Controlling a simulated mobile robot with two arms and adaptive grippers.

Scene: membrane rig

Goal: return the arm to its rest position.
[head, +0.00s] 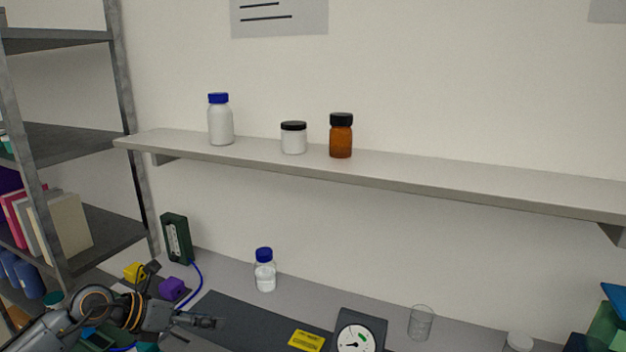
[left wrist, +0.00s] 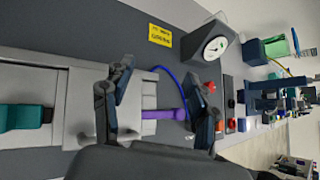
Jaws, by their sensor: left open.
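My left gripper (head: 209,322) is low at the left of the head view, over the bench at the left end of the dark mat. In the left wrist view its two fingers (left wrist: 160,78) stand wide apart with nothing held between them. A purple handle-like part (left wrist: 163,114) shows between and beyond the fingers, on the grey rig (left wrist: 75,85). My left arm comes in from the lower left corner and hides part of the bench. My right gripper is in neither view.
A dial gauge (head: 360,335) and a yellow label (head: 306,341) are right of my gripper. A blue-capped bottle (head: 265,272) and a clear beaker (head: 421,323) stand on the bench. A metal rack (head: 125,70) rises at left; a wall shelf (head: 400,174) spans above.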

